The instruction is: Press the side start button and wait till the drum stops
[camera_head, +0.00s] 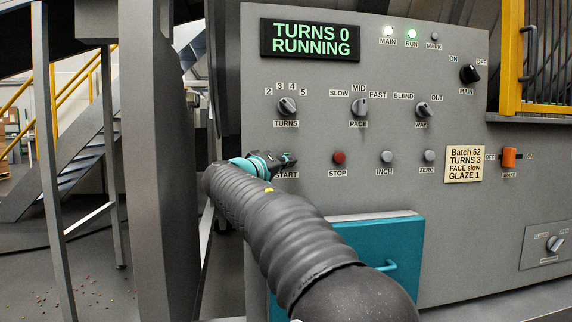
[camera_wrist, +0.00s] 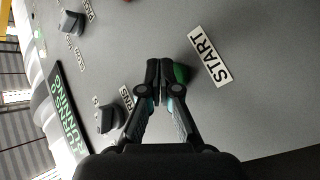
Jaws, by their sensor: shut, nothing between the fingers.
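The green start button (camera_wrist: 182,73) shows in the wrist view beside its START label (camera_wrist: 210,57). My gripper (camera_wrist: 161,72) is shut and empty, with its fingertips at the button and partly covering it; I cannot tell whether they touch it. In the head view my gripper (camera_head: 287,159) is at the panel just above the START label (camera_head: 286,175) and hides the button. The display (camera_head: 310,39) reads TURNS 0 RUNNING. The green RUN lamp (camera_head: 411,34) and the white MAIN lamp (camera_head: 388,32) are lit. I cannot make out the drum clearly.
The red STOP button (camera_head: 339,157) is right of my gripper, with the INCH (camera_head: 386,157) and ZERO (camera_head: 429,156) buttons beyond. The TURNS knob (camera_head: 287,106) is above. A batch card (camera_head: 464,164) and orange brake lever (camera_head: 509,158) are farther right. A teal box (camera_head: 400,235) juts out below.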

